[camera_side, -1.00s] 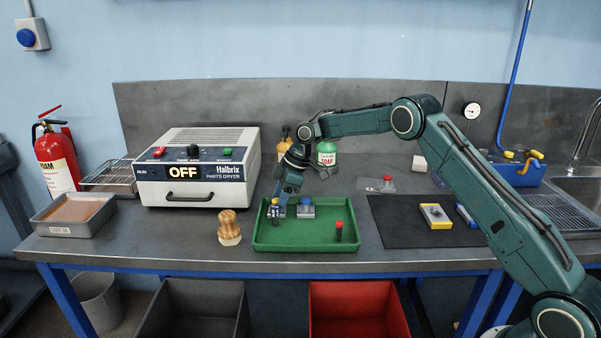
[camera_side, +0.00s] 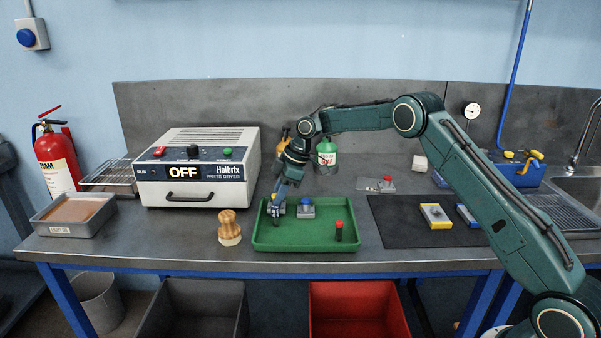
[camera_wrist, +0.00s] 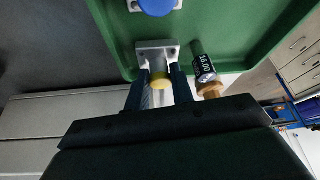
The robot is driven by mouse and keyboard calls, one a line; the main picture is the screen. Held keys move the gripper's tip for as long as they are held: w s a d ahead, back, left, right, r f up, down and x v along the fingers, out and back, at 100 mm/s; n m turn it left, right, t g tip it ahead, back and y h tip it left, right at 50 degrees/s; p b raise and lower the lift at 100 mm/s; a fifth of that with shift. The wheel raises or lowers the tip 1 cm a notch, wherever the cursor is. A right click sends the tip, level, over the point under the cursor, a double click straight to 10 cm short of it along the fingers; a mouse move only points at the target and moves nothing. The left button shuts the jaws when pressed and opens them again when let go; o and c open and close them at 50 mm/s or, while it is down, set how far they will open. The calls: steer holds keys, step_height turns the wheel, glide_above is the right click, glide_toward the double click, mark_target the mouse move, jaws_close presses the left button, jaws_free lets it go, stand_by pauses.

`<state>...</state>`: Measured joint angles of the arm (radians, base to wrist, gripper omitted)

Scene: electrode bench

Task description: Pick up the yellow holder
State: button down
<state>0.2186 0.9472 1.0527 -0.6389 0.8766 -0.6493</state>
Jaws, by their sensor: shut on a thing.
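In the side view my gripper (camera_side: 275,208) reaches down into the left back part of the green tray (camera_side: 290,245). The fingers partly hide the holder there. Whether its block is clear of the tray floor cannot be told.
A blue-topped grey block (camera_side: 305,208) stands close on the right in the tray. A dark cylinder with a red top (camera_side: 339,231) stands further right. A dark labelled cylinder (camera_wrist: 203,67) is close beside my finger. A wooden piece (camera_side: 229,229) stands left of the tray.

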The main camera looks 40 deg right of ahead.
step_height(320, 180, up, 9)
steer(key=shift+f, duration=0.2)
stand_by(0.3)
steer(key=shift+d, duration=0.1)
stand_by(0.4)
